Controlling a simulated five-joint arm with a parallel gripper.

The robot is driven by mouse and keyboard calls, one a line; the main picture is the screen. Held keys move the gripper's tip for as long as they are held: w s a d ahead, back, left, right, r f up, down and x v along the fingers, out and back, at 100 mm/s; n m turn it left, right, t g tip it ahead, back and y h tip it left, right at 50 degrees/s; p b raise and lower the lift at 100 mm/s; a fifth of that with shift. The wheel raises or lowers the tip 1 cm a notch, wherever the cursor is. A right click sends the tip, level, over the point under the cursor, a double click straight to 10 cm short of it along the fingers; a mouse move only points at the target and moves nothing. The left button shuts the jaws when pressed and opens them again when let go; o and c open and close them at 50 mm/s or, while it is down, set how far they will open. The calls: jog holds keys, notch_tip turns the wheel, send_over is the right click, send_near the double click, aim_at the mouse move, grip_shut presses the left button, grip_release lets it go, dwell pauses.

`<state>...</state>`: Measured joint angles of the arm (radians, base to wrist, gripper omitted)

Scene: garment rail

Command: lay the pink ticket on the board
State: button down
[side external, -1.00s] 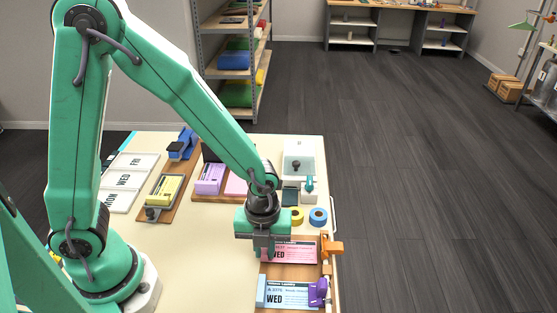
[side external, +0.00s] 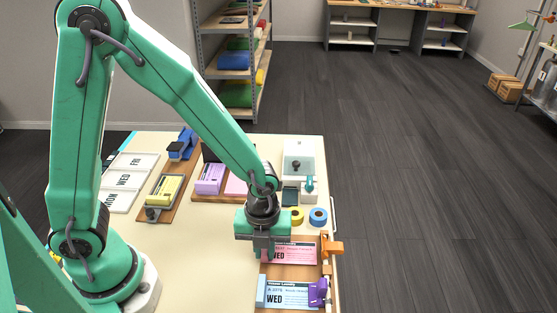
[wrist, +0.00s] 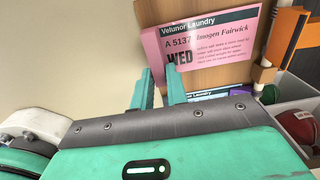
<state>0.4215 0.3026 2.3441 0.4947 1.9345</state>
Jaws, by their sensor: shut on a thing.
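The pink ticket (side external: 295,252) has a dark header and the word WED; it also shows in the wrist view (wrist: 205,45). My gripper (side external: 266,251) is shut on its left edge, and the fingers also show in the wrist view (wrist: 160,85). The ticket is flat over the wooden board (side external: 290,271); whether it touches the board I cannot tell. A light blue ticket (side external: 288,294), also marked WED, lies on the board's near part. The fingers hide the pink ticket's left corner.
An orange clip (side external: 332,248) and a purple clip (side external: 318,291) stand at the board's right edge. Blue tape (side external: 318,217) and yellow tape (side external: 297,215) rolls lie behind. Boards with yellow (side external: 164,189) and purple (side external: 210,179) tickets are farther back. The table's middle is clear.

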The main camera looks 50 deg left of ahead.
jog(key=c, duration=0.8)
grip_release()
jog(key=shift+c, duration=0.2)
jog(key=shift+r, duration=0.2)
jog(key=shift+r, duration=2.35)
jog(key=shift+r, duration=0.1)
jog(key=shift+r, duration=2.4)
